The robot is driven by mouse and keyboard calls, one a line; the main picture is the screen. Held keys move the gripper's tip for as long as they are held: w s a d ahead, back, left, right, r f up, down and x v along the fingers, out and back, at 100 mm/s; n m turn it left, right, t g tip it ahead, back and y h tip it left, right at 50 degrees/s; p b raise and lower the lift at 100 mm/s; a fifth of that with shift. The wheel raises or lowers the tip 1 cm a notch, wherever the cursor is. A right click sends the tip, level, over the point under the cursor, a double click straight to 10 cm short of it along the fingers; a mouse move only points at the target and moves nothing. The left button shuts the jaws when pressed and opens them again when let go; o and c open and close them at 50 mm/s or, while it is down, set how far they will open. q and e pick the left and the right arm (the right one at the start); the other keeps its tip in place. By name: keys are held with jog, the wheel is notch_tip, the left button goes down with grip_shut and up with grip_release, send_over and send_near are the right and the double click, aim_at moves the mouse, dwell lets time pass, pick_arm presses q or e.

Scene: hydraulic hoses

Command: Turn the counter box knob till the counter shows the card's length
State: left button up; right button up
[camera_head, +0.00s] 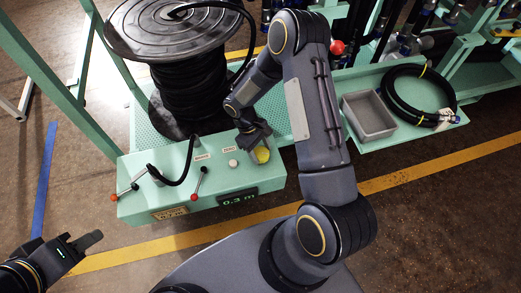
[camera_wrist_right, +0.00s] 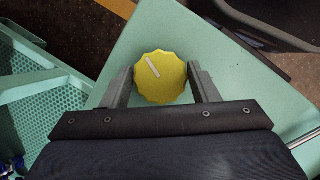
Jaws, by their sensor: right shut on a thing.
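The counter box (camera_head: 225,185) is a mint green box at the front of the bench. Its dark display (camera_head: 238,198) reads what looks like 0.3 m. A yellow card (camera_head: 171,213) is on the box's front at the left; its number is too small to read. The yellow knob (camera_head: 262,155) is on the box's top right and shows in the wrist view (camera_wrist_right: 160,77) with a pale pointer line slanting to upper left. My right gripper (camera_head: 256,146) is shut on the knob, one finger each side. My left gripper (camera_head: 86,245) is at the lower left, away from the box; its jaw opening is unclear.
A white ZERO button (camera_head: 233,163) sits left of the knob. Red-tipped levers (camera_head: 197,185) and a black hose (camera_head: 185,165) are on the box's left half. A hose reel (camera_head: 185,70) stands behind. A grey bin (camera_head: 369,116) and a coiled hose (camera_head: 388,105) lie right.

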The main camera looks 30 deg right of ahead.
jog(key=shift+w+a+r+n+t+h+b, duration=0.15)
jog(key=shift+n+t+h+b, duration=0.1)
jog(key=shift+n, duration=0.55)
jog(key=shift+w+d+f+n+t+h+b, duration=0.15)
jog(key=shift+n+h, duration=0.1)
jog(key=shift+n, duration=0.55)
jog(key=shift+s+a+r+n+t+h+b, duration=0.1)
jog(key=shift+n+t+h+b, duration=0.15)
jog(key=shift+n, duration=0.75)
jog(key=shift+s+a+n+t+h+b, duration=0.15)
jog(key=shift+n+t+h, duration=0.15)
jog(key=shift+n, duration=0.7)
jog(key=shift+n+t+b, duration=0.55)
jog(key=shift+n+t, duration=0.1)
jog(key=shift+n, duration=1.05)
dwell(0.5)
jog(key=shift+s+n+t+h+b, duration=0.2)
jog(key=shift+n+t+b, duration=0.45)
jog(key=shift+n, duration=0.95)
dwell(0.6)
